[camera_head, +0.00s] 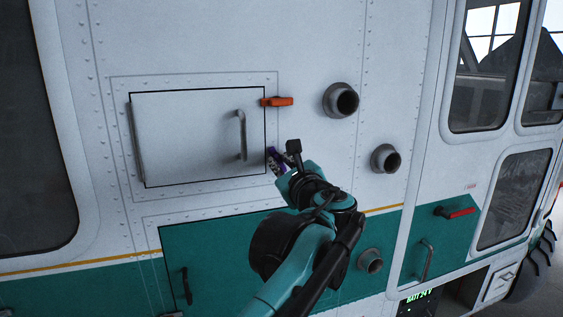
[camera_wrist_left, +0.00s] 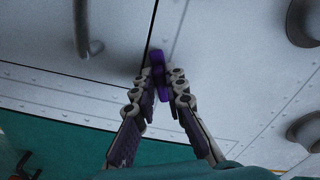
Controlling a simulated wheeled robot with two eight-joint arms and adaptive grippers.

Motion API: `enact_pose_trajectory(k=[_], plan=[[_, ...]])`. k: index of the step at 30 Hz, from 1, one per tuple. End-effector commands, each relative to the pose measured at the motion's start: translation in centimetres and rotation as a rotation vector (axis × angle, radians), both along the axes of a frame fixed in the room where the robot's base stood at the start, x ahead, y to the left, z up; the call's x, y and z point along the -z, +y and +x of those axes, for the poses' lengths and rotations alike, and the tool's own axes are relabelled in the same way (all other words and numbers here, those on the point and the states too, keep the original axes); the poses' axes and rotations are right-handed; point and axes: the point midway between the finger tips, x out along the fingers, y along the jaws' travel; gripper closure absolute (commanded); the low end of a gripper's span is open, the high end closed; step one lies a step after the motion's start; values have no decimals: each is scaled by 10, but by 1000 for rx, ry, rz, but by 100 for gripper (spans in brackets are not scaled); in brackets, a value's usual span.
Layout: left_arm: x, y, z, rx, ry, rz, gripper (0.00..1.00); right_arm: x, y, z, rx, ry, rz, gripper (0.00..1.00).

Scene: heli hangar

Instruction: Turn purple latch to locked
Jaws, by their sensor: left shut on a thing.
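The purple latch (camera_head: 271,153) sits at the lower right corner of the white hatch door (camera_head: 195,135) on the helicopter's side. My left gripper (camera_head: 279,160) reaches it from the lower right and hides part of it in the head view. In the left wrist view the purple latch (camera_wrist_left: 157,72) stands between the fingertips of my left gripper (camera_wrist_left: 159,80), which is shut on it. My right gripper is not in view.
An orange latch (camera_head: 278,102) sticks out at the door's upper right, with a grey handle (camera_head: 241,136) on the door. Round ports (camera_head: 341,100) and (camera_head: 385,158) protrude to the right. A green lower panel (camera_head: 200,265) has another handle (camera_head: 186,285).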

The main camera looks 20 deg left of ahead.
Motion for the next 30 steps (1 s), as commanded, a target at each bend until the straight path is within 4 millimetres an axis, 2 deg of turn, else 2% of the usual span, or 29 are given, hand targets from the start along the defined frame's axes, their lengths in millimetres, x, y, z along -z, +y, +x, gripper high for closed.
enact_pose_trajectory(k=[30], plan=[[8,5,-3,-1,-516,-762,100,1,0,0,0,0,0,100]])
